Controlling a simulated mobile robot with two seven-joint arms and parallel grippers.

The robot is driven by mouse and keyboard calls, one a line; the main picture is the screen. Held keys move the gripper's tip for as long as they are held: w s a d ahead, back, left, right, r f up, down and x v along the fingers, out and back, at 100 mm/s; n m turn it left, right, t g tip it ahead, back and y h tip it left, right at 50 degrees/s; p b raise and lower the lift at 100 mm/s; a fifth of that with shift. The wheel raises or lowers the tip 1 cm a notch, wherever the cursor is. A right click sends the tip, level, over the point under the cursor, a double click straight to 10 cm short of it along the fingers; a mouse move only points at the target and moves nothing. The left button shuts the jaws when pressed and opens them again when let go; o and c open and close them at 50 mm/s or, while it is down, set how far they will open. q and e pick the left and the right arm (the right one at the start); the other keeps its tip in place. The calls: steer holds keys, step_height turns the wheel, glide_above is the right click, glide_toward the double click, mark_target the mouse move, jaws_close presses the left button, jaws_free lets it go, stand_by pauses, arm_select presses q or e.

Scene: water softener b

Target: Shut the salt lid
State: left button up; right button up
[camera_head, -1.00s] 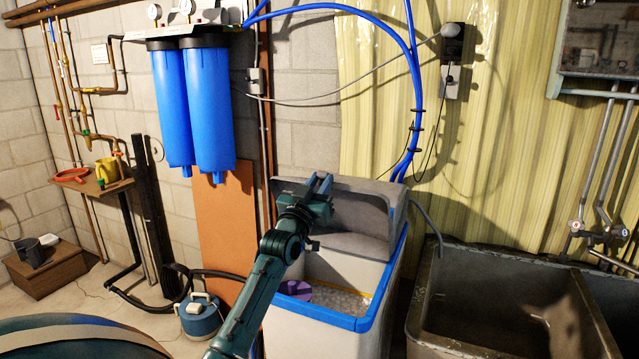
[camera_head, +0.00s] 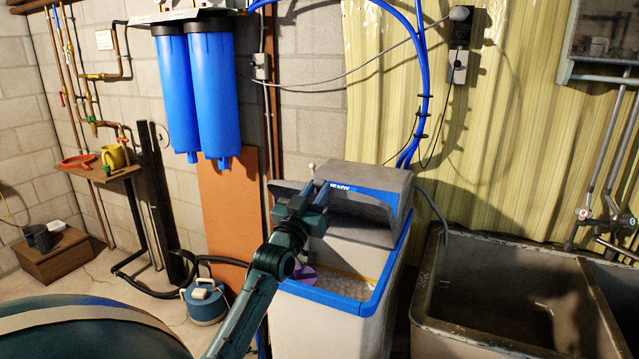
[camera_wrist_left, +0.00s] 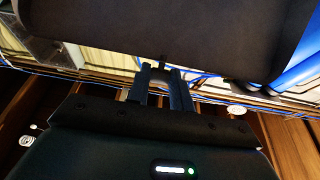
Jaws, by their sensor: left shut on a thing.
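The water softener (camera_head: 345,325) is a pale box with a blue rim and an open salt bin at its front. Its grey salt lid (camera_head: 355,224) is raised and tilted over the back of the bin, partly swung down. My left gripper (camera_head: 317,188) is at the lid's left upper edge, shut on it. In the left wrist view the fingers (camera_wrist_left: 162,82) point at the lid's dark underside or edge (camera_wrist_left: 165,30), which fills the top. The exact contact is hard to see. My right gripper is not in view.
White salt (camera_head: 345,285) and a purple item (camera_head: 304,274) show inside the bin. A stone sink (camera_head: 500,335) stands close on the right. Blue filter housings (camera_head: 212,95) hang on the wall, and a blue canister (camera_head: 205,304) is on the floor left of my arm.

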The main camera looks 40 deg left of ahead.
arm_select(q)
steer(key=shift+s+d+f, duration=0.2)
steer(key=shift+s+f, duration=0.2)
steer(key=shift+f, duration=0.05)
steer(key=shift+s+d+f, duration=0.15)
steer(key=shift+s+f, duration=0.25)
steer(key=shift+f, duration=0.05)
steer(key=s+d+f+b, duration=0.1)
steer(key=s+f+b, duration=0.3)
steer(key=f, duration=0.3)
steer(key=shift+d+f, duration=0.15)
steer(key=shift+f, duration=0.15)
step_height(320, 180, down, 9)
steer(key=s+b, duration=0.2)
steer(key=b, duration=0.3)
steer(key=shift+d+b, duration=0.3)
stand_by(0.4)
